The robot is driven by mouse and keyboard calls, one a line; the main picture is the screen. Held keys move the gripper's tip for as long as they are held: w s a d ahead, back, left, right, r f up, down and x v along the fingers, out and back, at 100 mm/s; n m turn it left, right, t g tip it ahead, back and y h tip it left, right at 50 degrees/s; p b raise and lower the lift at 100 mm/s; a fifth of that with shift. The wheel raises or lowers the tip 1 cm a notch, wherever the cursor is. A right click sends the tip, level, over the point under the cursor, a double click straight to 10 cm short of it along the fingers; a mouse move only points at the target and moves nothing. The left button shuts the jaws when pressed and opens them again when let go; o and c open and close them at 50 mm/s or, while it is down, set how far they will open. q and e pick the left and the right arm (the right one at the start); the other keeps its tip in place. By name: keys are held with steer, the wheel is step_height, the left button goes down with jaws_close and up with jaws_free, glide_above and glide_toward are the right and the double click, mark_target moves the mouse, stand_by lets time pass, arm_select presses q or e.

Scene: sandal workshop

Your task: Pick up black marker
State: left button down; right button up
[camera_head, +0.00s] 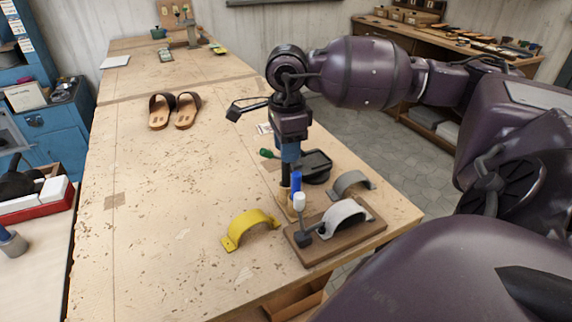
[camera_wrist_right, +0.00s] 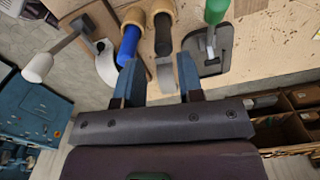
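The black marker (camera_head: 285,174) stands upright in a wooden holder (camera_head: 285,206), right beside a blue marker (camera_head: 297,183). My right gripper (camera_head: 289,160) points down over the holder. My left gripper is not in view.
Sandals (camera_head: 186,110) lie farther back. The table's left part is clear.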

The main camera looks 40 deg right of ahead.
mark_target(286, 167)
steer(key=shift+w+d+f, duration=0.1)
steer(key=shift+w+f, duration=0.05)
steer(key=shift+f, duration=2.85)
steer(key=c, duration=0.5)
